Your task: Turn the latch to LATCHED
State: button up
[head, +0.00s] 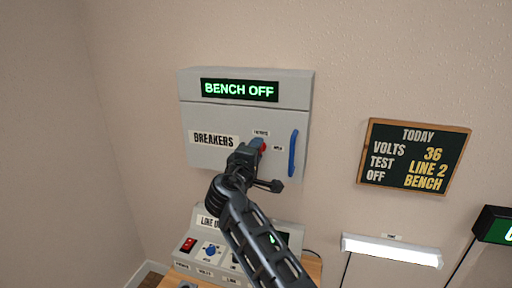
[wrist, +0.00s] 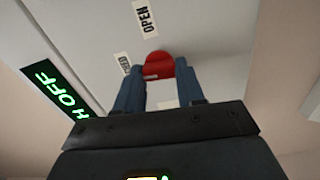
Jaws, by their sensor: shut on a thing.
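The red latch knob (head: 263,146) is on the front of the grey breaker box (head: 190,118), below small labels. In the wrist view the red latch (wrist: 155,65) sits between the two blue fingers of my gripper (wrist: 160,78), which is shut on it. The label OPEN (wrist: 146,18) shows beyond the latch, and another label (wrist: 124,64), partly hidden by a finger, is at its left. My gripper (head: 256,149) covers part of the latch in the head view, so its exact angle is hard to tell.
The box display (head: 240,90) reads BENCH OFF. A blue vertical handle (head: 293,153) is close to the right of my gripper. Below stands a console (head: 208,250) with switches and a blue knob. A chalkboard (head: 414,156) and a lit lamp (head: 391,250) are at the right.

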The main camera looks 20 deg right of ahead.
jog(key=shift+n, duration=0.6)
jog(key=o, duration=1)
jog(key=shift+o, duration=0.2)
jog(key=v, duration=0.7)
jog(key=shift+s+a, duration=0.25)
jog(key=shift+s, duration=0.05)
